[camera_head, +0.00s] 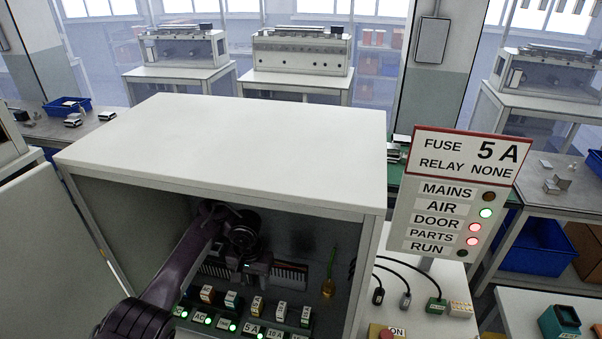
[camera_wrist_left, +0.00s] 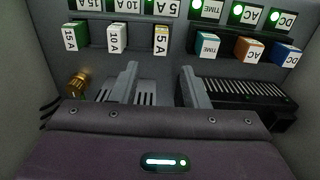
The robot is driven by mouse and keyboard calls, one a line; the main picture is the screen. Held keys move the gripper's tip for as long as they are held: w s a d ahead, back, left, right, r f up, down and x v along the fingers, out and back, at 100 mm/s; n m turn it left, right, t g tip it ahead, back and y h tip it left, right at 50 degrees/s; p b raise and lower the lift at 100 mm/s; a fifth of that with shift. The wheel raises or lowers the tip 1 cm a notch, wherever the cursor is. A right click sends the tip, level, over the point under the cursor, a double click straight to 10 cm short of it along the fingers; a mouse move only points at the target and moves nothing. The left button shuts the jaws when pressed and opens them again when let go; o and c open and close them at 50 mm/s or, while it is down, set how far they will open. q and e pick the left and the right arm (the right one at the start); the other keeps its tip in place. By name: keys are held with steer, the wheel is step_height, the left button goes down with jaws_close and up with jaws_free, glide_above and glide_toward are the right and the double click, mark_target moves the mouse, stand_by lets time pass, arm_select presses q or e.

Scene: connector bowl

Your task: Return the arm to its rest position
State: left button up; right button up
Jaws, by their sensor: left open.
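My left arm reaches from the lower left into an open white cabinet (camera_head: 230,130). My left gripper (camera_head: 257,270) is inside, behind and above the row of modules. In the left wrist view its two fingers (camera_wrist_left: 159,85) are apart with nothing between them. Ahead of them are the yellow-topped 5 A fuse (camera_wrist_left: 161,40), 10 A fuse (camera_wrist_left: 117,40), 15 A fuse (camera_wrist_left: 75,38), teal TIME relay (camera_wrist_left: 208,45), orange AC relay (camera_wrist_left: 249,50) and blue DC relay (camera_wrist_left: 286,53). The fingers stand apart from these. My right gripper is not in view.
A sign (camera_head: 460,165) reads FUSE 5 A, RELAY NONE. Below it AIR is green; DOOR and PARTS are red. The cabinet door (camera_head: 45,245) stands open at left. A brass fitting (camera_head: 328,288) hangs inside at right. Cables and a red button (camera_head: 386,334) lie outside.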

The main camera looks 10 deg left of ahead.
arm_select(q)
steer(key=s+d+f+m+t, duration=0.25)
steer(key=s+d, duration=0.25)
steer(key=s, duration=0.3)
steer(key=s+a+r+n+t, duration=0.1)
steer(key=s+r, duration=0.5)
steer(key=s, duration=0.3)
steer(key=s+a+r, duration=0.1)
steer(key=s+r, duration=0.5)
steer(key=s, duration=0.3)
step_height(320, 180, down, 36)
steer(key=s+f+g+b, duration=0.1)
steer(key=b, duration=0.7)
steer(key=s+a+f+b, duration=0.1)
steer(key=s+f+b, duration=0.2)
steer(key=s+f, duration=0.7)
steer(key=s+a+f+g+b, duration=0.1)
steer(key=s+a+f+b, duration=0.1)
steer(key=s+f, duration=0.8)
step_height(320, 180, down, 6)
steer(key=shift+a+b, duration=0.3)
steer(key=shift+b, duration=0.5)
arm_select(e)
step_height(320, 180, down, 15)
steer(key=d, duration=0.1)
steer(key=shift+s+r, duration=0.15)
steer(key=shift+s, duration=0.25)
